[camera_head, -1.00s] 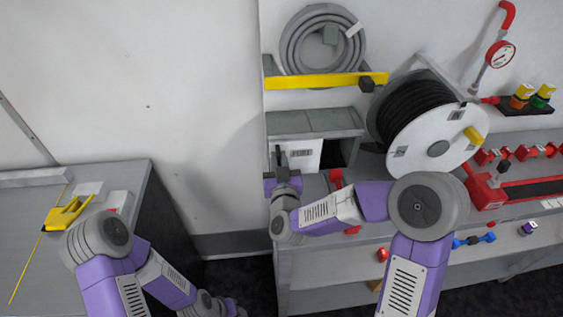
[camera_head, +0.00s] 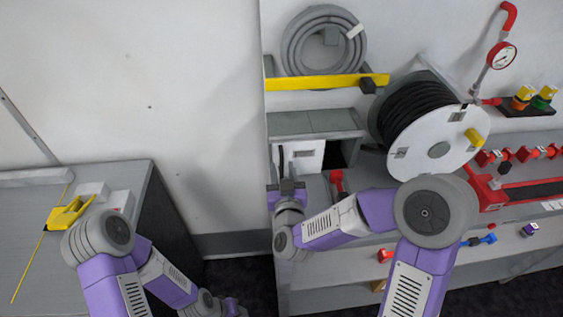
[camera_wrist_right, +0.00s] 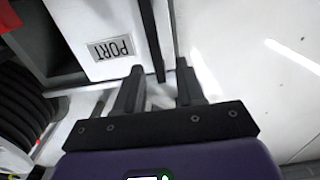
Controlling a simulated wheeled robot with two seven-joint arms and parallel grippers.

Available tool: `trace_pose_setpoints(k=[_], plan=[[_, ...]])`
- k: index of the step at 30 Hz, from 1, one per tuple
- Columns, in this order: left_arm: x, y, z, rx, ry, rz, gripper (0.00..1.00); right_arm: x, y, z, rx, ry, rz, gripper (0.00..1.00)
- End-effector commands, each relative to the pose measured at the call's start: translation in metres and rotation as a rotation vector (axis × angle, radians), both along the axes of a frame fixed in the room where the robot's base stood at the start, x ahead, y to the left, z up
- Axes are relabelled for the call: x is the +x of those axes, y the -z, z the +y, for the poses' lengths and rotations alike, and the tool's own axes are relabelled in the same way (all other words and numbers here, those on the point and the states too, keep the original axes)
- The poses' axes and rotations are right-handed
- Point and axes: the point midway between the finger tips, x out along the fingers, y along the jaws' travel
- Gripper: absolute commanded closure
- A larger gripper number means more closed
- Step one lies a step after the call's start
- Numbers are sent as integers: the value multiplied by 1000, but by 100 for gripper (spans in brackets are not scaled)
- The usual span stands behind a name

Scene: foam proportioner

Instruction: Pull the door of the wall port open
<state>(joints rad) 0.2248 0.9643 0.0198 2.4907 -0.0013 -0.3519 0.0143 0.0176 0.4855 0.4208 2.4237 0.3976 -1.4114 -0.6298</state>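The wall port is a pale box with a white door (camera_head: 308,157) under a grey shelf. Its PORT label shows in the right wrist view (camera_wrist_right: 109,47). A dark upright handle bar (camera_head: 281,160) stands along the door's left edge; it also shows in the wrist view (camera_wrist_right: 152,35). My right gripper (camera_head: 288,186) is just in front of the bar's lower end. In the wrist view its two fingers (camera_wrist_right: 160,72) are apart, with the bar's end between the tips; I cannot tell whether they touch. I cannot see a clear gap at the door. My left gripper is out of view.
A black hose reel (camera_head: 438,150) stands right of the port, with a dark recess between. A yellow bar (camera_head: 320,82) and a coiled grey hose (camera_head: 296,45) are above. A red fitting (camera_head: 337,180) is close right of my gripper.

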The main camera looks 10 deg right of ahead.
Motion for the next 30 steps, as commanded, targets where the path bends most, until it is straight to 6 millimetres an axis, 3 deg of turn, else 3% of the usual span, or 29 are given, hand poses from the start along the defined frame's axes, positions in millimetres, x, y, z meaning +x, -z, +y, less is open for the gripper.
trace_pose_setpoints(k=[3,9,25,30], plan=[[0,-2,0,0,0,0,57,-20,-1,1,-2,-2,0,62],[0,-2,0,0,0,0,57,-37,0,2,0,0,0,62],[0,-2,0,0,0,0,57,-39,0,1,0,1,-1,62],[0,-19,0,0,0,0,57,-39,-17,2,0,1,-1,62]])
